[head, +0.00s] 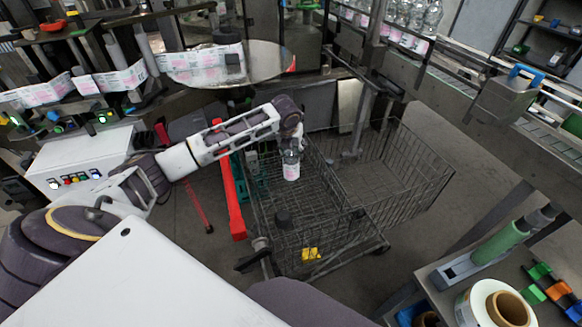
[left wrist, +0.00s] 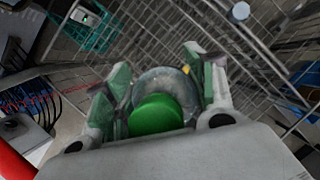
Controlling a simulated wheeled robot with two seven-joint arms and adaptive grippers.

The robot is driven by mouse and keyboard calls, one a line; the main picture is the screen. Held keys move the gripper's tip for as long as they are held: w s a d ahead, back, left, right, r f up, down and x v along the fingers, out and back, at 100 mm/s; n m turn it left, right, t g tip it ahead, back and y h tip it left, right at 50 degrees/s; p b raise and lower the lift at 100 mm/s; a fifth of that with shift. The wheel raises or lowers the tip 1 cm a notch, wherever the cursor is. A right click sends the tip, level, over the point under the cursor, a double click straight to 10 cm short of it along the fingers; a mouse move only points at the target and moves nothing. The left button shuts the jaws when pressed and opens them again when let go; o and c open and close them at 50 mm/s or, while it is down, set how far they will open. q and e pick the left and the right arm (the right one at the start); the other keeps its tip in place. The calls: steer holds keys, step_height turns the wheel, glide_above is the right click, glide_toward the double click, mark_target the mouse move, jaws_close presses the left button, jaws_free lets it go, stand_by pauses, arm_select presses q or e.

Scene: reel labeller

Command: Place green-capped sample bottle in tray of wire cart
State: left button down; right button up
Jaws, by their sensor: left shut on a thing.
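The sample bottle (head: 291,171) is clear with a pink-and-white label and hangs upright below my left gripper (head: 290,148). In the left wrist view its green cap (left wrist: 156,116) and clear shoulder (left wrist: 165,84) sit between the two fingers of the left gripper (left wrist: 163,90), which is shut on it. The wire cart (head: 420,190) stands below and around the bottle in the head view. The bottle appears over the cart's left part, above its wire floor; its exact height is unclear. My right gripper is not in view.
A red bar (head: 229,185) stands left of the cart, close to my forearm. A teal crate (left wrist: 84,31) shows beyond the wires. A yellow piece (head: 311,253) is on the cart's near end. A bench with a label roll (head: 468,308) is at the lower right.

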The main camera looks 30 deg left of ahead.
mark_target(290, 151)
arm_select(q)
steer(key=shift+f, duration=2)
steer(key=shift+f, duration=1.75)
steer(key=shift+p, duration=0.3)
steer(key=c, duration=0.5)
jaws_free()
steer(key=shift+f, duration=0.15)
steer(key=shift+v, duration=6.1)
